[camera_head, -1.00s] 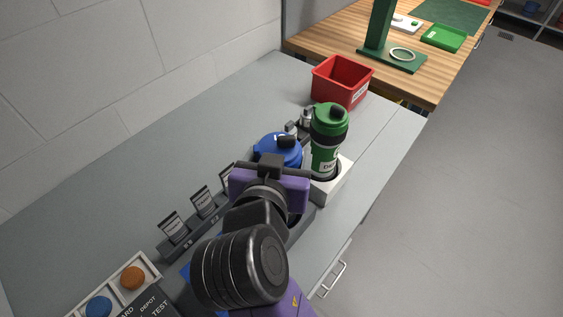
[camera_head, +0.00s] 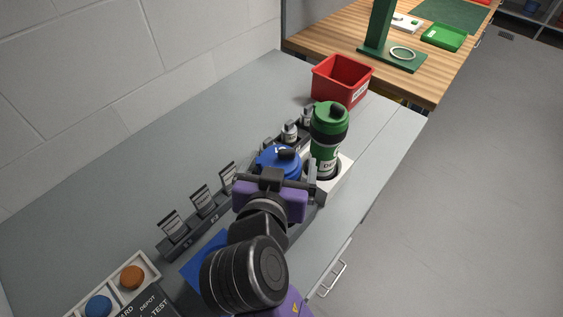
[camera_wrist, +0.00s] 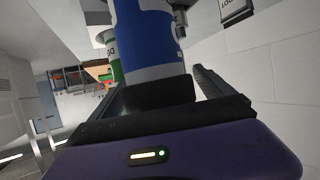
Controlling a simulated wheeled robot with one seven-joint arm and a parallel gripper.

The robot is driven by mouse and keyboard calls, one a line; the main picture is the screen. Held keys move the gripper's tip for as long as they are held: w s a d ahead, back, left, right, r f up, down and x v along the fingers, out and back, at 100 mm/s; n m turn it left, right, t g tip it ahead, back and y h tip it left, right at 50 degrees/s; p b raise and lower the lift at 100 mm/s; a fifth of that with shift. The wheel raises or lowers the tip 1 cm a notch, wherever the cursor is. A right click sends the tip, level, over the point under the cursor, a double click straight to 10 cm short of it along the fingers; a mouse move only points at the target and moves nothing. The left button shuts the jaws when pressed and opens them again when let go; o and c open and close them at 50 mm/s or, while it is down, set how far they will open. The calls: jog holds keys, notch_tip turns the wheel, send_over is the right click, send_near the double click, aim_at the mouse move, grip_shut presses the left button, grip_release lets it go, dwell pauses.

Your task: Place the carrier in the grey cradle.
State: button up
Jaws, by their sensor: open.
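In the wrist view the blue carrier (camera_wrist: 150,45) is upright between the two fingers of my open gripper (camera_wrist: 150,90); contact cannot be told. A green carrier (camera_head: 328,128) stands in a pale block (camera_head: 338,178) just to the right, and also shows behind the blue one in the wrist view (camera_wrist: 115,65). Whatever is under the blue carrier, including any grey cradle, is hidden.
A dark rack (camera_head: 205,222) with several tags runs along the left. Small bottles (camera_head: 290,132) stand behind the blue carrier. A red bin (camera_head: 342,82) is at the far end. A blue patch (camera_head: 203,262) and a tray with round pieces (camera_head: 125,283) lie nearer.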

jog(key=shift+r, duration=0.15)
jog(key=b+v, duration=0.1)
jog(key=v, duration=1.1)
jog(key=shift+s, duration=0.15)
